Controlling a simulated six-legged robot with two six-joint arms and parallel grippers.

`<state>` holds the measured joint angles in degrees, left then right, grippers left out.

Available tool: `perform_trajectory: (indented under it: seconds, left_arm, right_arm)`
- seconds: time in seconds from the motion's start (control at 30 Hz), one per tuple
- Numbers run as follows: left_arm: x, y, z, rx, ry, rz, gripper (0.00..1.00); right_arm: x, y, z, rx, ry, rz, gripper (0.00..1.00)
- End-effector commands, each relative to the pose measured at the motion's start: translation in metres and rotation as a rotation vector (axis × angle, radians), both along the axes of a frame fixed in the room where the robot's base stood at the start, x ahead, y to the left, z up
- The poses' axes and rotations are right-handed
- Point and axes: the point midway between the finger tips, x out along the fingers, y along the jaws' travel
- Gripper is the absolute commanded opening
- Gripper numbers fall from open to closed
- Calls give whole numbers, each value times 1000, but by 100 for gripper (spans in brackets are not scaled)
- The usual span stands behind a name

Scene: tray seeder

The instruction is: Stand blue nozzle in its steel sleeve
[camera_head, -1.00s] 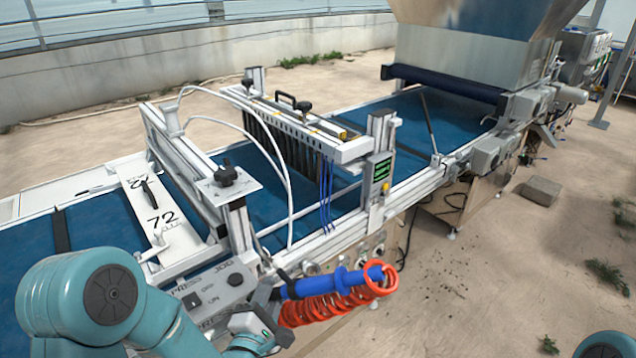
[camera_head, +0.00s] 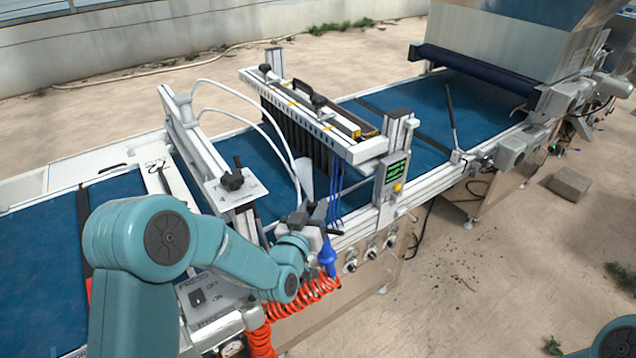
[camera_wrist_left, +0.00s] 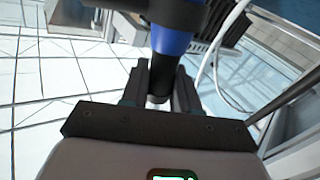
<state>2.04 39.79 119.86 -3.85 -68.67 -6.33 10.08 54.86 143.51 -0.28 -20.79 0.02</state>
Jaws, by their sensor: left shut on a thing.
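The blue nozzle (camera_head: 328,257) hangs in my left gripper (camera_head: 314,216), above the front edge of the machine, its blue body below the jaws. In the left wrist view the blue nozzle (camera_wrist_left: 171,42) runs between the two dark fingers of my left gripper (camera_wrist_left: 160,88), which are shut on it. A red coiled hose (camera_head: 300,296) shows just below the nozzle. I cannot make out the steel sleeve with certainty in either view. My right gripper is out of view; only a bit of my right arm shows at the lower right corner.
The blue belt (camera_head: 270,165) runs across the machine. A row of blue tubes (camera_head: 336,190) and a control box with a green display (camera_head: 396,172) stand close to my left gripper. Front knobs (camera_head: 371,252) lie below. The sandy floor (camera_head: 500,270) at right is mostly clear.

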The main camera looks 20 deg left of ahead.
Motion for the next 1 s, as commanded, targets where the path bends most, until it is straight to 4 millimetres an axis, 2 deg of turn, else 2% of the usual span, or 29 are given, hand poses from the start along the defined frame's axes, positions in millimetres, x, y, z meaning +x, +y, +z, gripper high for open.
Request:
perform_trajectory:
  seconds: [0.03, 0.1, 0.27, 0.57, 0.93, 1.0]
  left_arm:
    - [8, 0, 14, 70, -9, -2, 0]
    - [16, 0, 23, 148, -13, -5, 0]
    - [25, 0, 25, 215, -13, -8, 0]
    - [27, -1, 7, 214, -13, -8, 0]
    - [27, -2, -30, 212, -13, -8, 0]
    - [27, -2, -38, 212, -15, -8, 0]
  right_arm:
    - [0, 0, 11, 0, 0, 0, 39]
    - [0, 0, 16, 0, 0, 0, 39]
    - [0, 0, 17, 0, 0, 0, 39]
    - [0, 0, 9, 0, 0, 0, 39]
    - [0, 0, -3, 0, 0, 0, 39]
    - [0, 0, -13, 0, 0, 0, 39]
